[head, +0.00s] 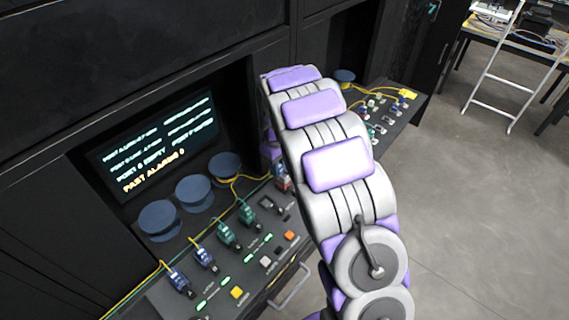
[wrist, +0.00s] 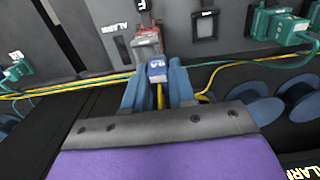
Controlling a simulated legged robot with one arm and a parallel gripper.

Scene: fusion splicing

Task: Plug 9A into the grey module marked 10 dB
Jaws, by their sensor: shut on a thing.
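My gripper (wrist: 159,82) is shut on a blue plug (wrist: 157,69) with a white label that seems to read 9A. A yellow cable runs back from the plug between the blue fingers. A grey block (wrist: 145,44) stands directly in front of the plug, against a red part (wrist: 147,30) on the panel. It looks like the grey module, but I cannot read a 10 dB mark. Plug and block look in line and very close; I cannot tell whether the plug is seated. In the head view my arm hides the gripper and plug.
Dark empty-looking sockets (wrist: 205,24) flank the block, with teal plugs (wrist: 275,24) farther out. Yellow and teal cables cross behind the fingers. Blue round spools (head: 194,190) and a lit screen (head: 160,143) stand behind the sloped console (head: 215,287). Open floor lies right.

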